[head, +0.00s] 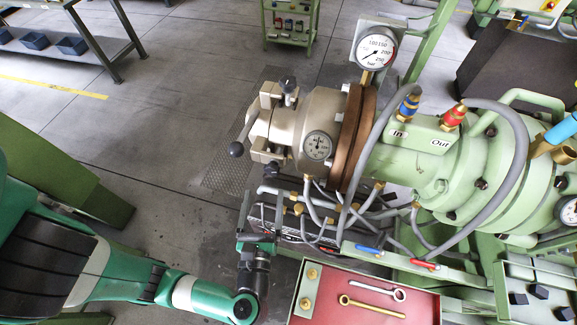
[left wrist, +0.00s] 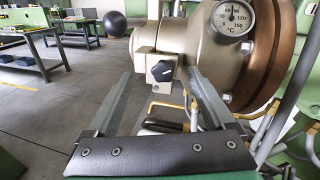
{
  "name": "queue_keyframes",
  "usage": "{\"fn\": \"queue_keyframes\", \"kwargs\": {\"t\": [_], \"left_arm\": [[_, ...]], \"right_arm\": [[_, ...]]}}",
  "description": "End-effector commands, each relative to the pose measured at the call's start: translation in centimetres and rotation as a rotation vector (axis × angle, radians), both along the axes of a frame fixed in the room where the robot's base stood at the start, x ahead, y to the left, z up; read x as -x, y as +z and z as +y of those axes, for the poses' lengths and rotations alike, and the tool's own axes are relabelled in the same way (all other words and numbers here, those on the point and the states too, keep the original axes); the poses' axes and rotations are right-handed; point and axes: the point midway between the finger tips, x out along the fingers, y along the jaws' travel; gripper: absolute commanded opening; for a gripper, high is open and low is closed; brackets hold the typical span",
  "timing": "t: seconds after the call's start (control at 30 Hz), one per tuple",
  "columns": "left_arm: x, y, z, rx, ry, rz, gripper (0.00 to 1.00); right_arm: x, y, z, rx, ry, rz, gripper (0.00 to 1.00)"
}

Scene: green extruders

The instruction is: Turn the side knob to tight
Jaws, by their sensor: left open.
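The side knob (left wrist: 162,71) is a dark faceted knob on the side of the beige extruder head. It shows in the left wrist view, between and beyond the two finger tips. In the head view, a dark knob (head: 271,170) on the near side of the head (head: 318,110) appears to be the same one. My left gripper (head: 262,212) is open below that knob in the head view. Its grey fingers (left wrist: 161,76) are spread wide in the left wrist view, with nothing held. They look apart from the knob; the exact gap is unclear. My right gripper is not in view.
A dial gauge (head: 318,146) sits on the head, and a larger gauge (head: 376,48) stands above. Hoses and pipes (head: 318,215) run beside my left gripper. A red tray (head: 350,318) with two wrenches is at the lower right. Open floor (head: 150,125) lies left.

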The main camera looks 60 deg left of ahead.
Motion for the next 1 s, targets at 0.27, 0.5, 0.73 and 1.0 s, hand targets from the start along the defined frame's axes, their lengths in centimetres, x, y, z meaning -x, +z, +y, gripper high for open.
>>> {"fn": "queue_keyframes", "kwargs": {"t": [0.27, 0.5, 0.73, 1.0], "left_arm": [[3.3, -4.0, -0.5, -0.152, -0.206, 0.183, 0.87], [2.9, -3.8, -0.1, -0.151, -0.202, 0.181, 0.87], [1.3, -3.8, 2.0, -0.15, -0.196, 0.18, 0.87], [-1.3, -3.8, 4.9, -0.15, -0.196, 0.179, 0.87]], "right_arm": [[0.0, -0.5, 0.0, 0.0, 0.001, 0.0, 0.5], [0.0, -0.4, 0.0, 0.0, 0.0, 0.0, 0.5], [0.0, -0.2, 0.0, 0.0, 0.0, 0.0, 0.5], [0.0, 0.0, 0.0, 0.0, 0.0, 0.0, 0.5]]}}
